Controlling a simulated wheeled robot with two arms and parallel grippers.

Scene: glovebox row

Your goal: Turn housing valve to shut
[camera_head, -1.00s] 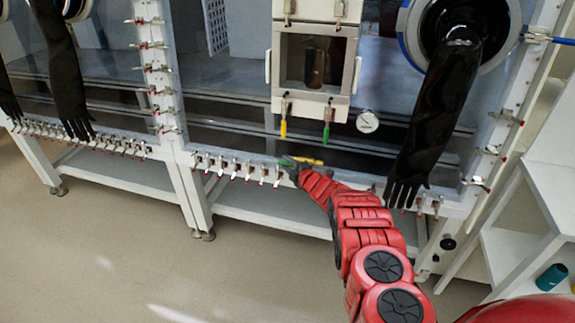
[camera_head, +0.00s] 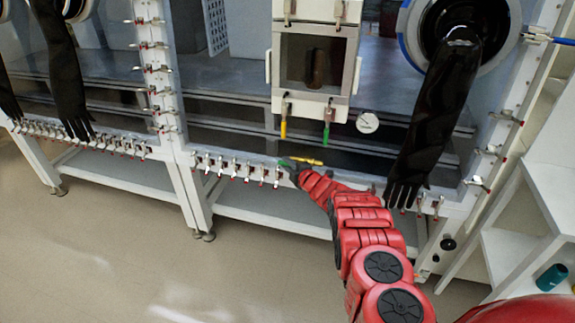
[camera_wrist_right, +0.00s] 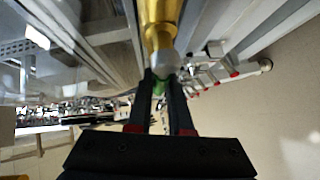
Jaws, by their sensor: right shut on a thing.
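My right gripper (camera_head: 291,168) is at the lower front rail of the glovebox, at the end of my red arm. In the wrist view its two dark fingers (camera_wrist_right: 161,84) are shut on a small green handle (camera_wrist_right: 159,88). Just beyond the fingertips is a yellow cylindrical part (camera_wrist_right: 163,22) with a grey end. In the head view a bit of green (camera_head: 283,164) and a yellow bar (camera_head: 308,161), lying nearly level, show at the gripper. The fingers and arm hide much of the valve. My left gripper is not in view.
A yellow handle (camera_head: 283,128) and a green handle (camera_head: 326,132) hang under the small hatch (camera_head: 316,66). A gauge (camera_head: 367,122) is beside them. A black glove (camera_head: 433,122) hangs right of my arm. Clamps (camera_head: 236,168) line the lower rail. The floor in front is clear.

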